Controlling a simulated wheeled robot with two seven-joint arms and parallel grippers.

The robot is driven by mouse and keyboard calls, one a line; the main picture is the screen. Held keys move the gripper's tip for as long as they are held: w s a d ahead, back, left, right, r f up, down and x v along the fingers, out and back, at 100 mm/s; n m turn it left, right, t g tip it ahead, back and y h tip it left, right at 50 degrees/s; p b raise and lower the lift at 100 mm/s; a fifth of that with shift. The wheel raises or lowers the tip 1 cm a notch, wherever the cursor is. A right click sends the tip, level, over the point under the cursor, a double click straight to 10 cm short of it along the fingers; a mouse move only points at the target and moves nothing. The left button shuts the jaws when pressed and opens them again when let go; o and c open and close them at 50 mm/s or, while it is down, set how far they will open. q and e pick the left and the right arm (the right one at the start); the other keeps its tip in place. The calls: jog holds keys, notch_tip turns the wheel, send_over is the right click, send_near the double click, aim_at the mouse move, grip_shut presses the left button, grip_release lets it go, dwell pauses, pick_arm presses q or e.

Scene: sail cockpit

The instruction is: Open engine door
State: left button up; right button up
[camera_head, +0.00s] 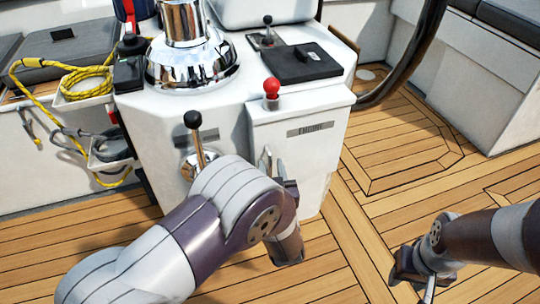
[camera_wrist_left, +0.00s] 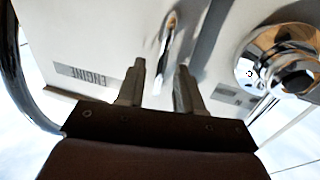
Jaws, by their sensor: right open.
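The engine door (camera_head: 313,160) is the white front panel on the right of the console, with a label reading ENGINE; it looks closed. The label (camera_wrist_left: 86,75) also shows, upside down, in the left wrist view. A slim shiny handle (camera_wrist_left: 168,34) stands on the white panel there. My left gripper (camera_wrist_left: 160,66) is open, its two fingers pointing at the panel with the handle just beyond the gap between them. My right gripper (camera_head: 416,280) is open and empty, low over the deck at right.
A red-knobbed lever (camera_head: 271,92) stands above the door, and a black-knobbed lever (camera_head: 196,135) is on the console's left front. Its chrome mount (camera_wrist_left: 283,62) is right of my left fingers. Yellow rope (camera_head: 75,85) hangs at left. The wooden deck (camera_head: 395,140) is clear at right.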

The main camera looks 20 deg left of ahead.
pick_arm(q)
jog(key=shift+w, duration=0.1)
grip_shut()
dwell(1.4)
